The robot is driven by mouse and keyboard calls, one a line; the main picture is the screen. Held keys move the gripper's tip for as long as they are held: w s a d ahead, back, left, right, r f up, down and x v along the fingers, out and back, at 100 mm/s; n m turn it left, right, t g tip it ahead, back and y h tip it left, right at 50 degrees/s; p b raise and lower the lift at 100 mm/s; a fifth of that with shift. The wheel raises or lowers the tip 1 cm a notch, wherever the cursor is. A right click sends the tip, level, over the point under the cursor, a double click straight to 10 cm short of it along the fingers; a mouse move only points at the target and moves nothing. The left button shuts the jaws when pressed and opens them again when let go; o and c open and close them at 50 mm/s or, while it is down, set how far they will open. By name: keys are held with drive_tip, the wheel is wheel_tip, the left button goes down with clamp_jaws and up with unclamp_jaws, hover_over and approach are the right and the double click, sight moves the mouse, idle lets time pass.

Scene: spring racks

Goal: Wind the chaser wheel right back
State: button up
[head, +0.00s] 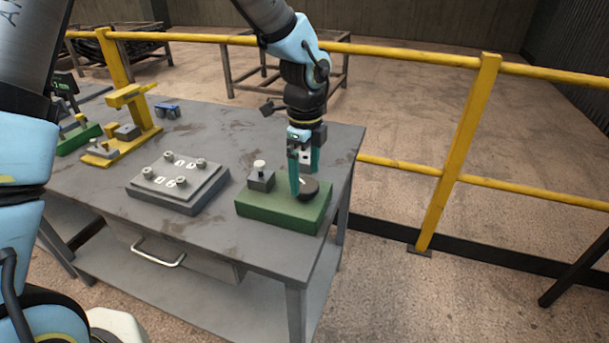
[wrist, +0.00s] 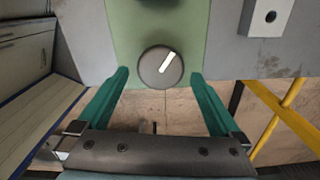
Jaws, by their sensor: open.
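A dark round wheel (head: 313,187), which I take to be the chaser wheel, sits on a green base (head: 285,213) at the table's right end. In the wrist view the wheel (wrist: 153,72) is a grey disc with a white pointer line slanting up and to the right. My gripper (head: 304,184) is open over it, pointing down. In the wrist view the teal fingers of my gripper (wrist: 160,76) stand one on each side of the wheel, with a gap on both sides. In the head view the fingers partly hide the wheel.
A small grey block with a white knob (head: 260,174) shares the green base. A grey plate with several posts (head: 178,184) lies to the left on the table. Yellow stands (head: 130,125) and a small blue object (head: 167,110) are farther left. A yellow railing (head: 455,150) runs behind.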

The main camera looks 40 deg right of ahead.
drive_tip(key=shift+f, duration=1.05)
drive_tip(key=c, duration=1.2)
drive_tip(key=shift+n, duration=0.3)
